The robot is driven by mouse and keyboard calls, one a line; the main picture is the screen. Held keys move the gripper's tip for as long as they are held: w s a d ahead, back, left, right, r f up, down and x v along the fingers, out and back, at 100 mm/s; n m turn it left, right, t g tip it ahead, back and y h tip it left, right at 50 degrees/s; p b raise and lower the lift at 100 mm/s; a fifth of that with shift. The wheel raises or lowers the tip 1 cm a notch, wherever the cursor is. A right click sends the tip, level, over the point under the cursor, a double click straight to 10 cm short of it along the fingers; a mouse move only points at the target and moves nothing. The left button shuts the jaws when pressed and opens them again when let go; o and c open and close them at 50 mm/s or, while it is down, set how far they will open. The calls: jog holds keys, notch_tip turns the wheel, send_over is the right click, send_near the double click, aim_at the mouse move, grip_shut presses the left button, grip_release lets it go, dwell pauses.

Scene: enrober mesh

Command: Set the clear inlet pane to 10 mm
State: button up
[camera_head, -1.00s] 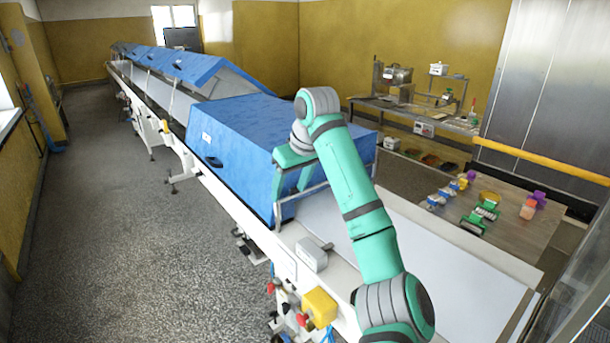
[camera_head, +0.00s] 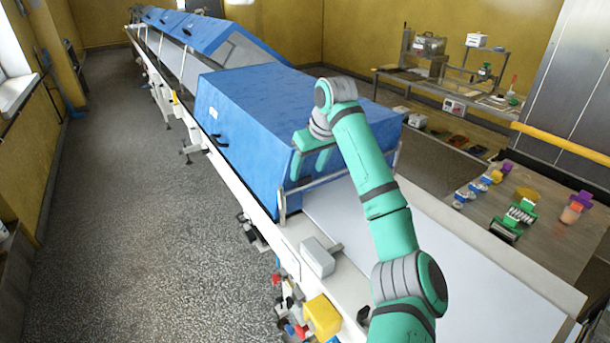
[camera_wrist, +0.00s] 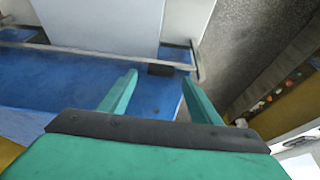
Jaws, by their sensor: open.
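The blue hood (camera_head: 255,125) covers the conveyor, and its open end faces me. A thin metal frame (camera_head: 283,203) stands at this inlet, its crossbar also visible in the wrist view (camera_wrist: 100,53) with a dark block (camera_wrist: 160,70) on it. I cannot make out the clear pane's own edges or its gap above the belt.
The white conveyor belt (camera_head: 440,245) runs from the inlet toward me. A grey box (camera_head: 317,257) and a yellow box (camera_head: 322,317) sit along its left side. A table (camera_head: 520,220) with small coloured items stands right. Open floor (camera_head: 130,210) lies left.

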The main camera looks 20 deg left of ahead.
aim_at(304, 178)
jog(key=x, duration=0.3)
jog(key=shift+d+f, duration=0.1)
jog(key=shift+d, duration=0.2)
jog(key=shift+a+f, duration=0.3)
jog(key=shift+a, duration=0.25)
jog(key=shift+d, duration=0.1)
jog(key=shift+c, duration=0.4)
